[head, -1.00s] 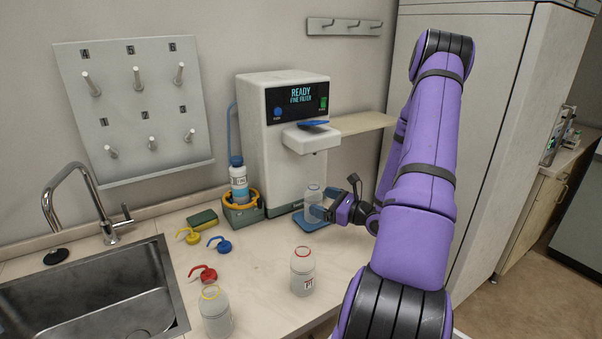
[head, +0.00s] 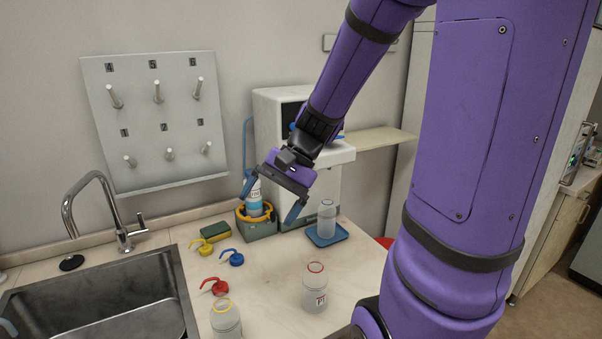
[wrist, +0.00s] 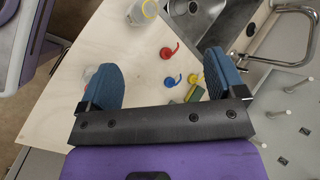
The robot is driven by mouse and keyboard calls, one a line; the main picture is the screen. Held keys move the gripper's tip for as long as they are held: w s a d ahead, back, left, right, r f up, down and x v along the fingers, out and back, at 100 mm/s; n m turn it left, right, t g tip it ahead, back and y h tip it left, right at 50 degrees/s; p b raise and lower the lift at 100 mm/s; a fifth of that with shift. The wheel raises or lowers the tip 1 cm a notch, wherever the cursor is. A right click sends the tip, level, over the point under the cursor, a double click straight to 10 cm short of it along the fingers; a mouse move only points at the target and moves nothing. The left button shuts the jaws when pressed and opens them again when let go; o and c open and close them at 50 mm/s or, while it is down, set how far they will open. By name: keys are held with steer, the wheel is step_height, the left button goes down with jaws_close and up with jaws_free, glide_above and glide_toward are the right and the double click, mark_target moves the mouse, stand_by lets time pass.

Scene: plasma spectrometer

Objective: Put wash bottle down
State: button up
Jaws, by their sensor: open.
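A clear, uncapped bottle (head: 326,219) stands upright on the small blue tray (head: 316,240) in front of the dispensing machine. My gripper (head: 269,207) is open and empty, held in the air to the left of that bottle and clear of it. Its two blue fingers point down, with nothing between them in the wrist view (wrist: 163,75). A bottle with a red rim (head: 315,290) and one with a yellow rim (head: 225,320) stand on the counter. A labelled bottle (head: 254,197) sits in a green holder with a yellow ring (head: 256,222), partly hidden behind my gripper.
Red (head: 214,286), blue (head: 231,257) and yellow (head: 202,246) spouted caps lie on the counter near a sponge (head: 215,231). The sink (head: 105,290) and faucet are at left. A peg board (head: 155,120) hangs behind. The machine (head: 270,120) is partly hidden by my arm.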

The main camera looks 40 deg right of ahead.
steer(key=s+a+r+n+t+h, duration=0.1)
steer(key=s+r+n+t+h, duration=0.3)
steer(key=s+r+n+h, duration=0.3)
steer(key=s+r+n, duration=0.2)
steer(key=s+r, duration=0.1)
steer(key=shift+a+h, duration=0.25)
steer(key=shift+h, duration=0.15)
steer(key=shift+s+d+f, duration=0.1)
